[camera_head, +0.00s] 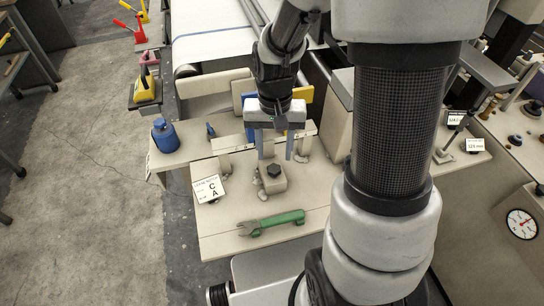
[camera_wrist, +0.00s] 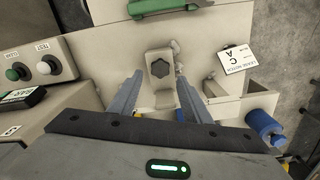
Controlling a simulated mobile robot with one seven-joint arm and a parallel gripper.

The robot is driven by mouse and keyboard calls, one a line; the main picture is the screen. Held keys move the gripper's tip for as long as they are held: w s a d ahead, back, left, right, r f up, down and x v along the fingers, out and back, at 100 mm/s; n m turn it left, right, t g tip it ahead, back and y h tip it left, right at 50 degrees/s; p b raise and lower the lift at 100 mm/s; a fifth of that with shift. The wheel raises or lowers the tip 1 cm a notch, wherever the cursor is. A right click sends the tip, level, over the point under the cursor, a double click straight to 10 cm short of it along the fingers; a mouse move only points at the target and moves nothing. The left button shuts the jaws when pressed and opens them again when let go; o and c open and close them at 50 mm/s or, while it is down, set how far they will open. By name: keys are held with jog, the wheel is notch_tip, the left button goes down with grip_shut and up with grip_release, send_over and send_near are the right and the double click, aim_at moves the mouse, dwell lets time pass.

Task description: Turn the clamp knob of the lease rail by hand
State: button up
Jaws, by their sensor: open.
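The clamp knob (camera_head: 274,170) is a small dark lobed knob on a beige block (camera_head: 272,184) on the bench. In the wrist view the knob (camera_wrist: 160,68) lies beyond my fingertips, near the middle of the gap between them. My gripper (camera_head: 274,157) points down and is open, with its two grey fingers apart and nothing between them. The fingers (camera_wrist: 159,82) show on either side of the block in the wrist view. I cannot tell the exact height of the fingertips over the knob. A beige rail (camera_head: 225,142) runs behind the block, partly hidden by my gripper.
A green wrench (camera_head: 272,223) lies in front of the block. A card marked C A (camera_head: 208,189) stands to the left. A blue bottle (camera_head: 165,136) stands at the bench's left end. Two buttons (camera_wrist: 30,70) sit at the left in the wrist view.

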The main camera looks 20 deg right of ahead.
aim_at(274, 169)
notch_tip(274, 169, down, 6)
jog(key=b, duration=0.3)
jog(key=shift+r+b, duration=0.1)
jog(key=shift+b, duration=0.25)
jog(key=shift+c, duration=0.4)
jog(key=c, duration=0.7)
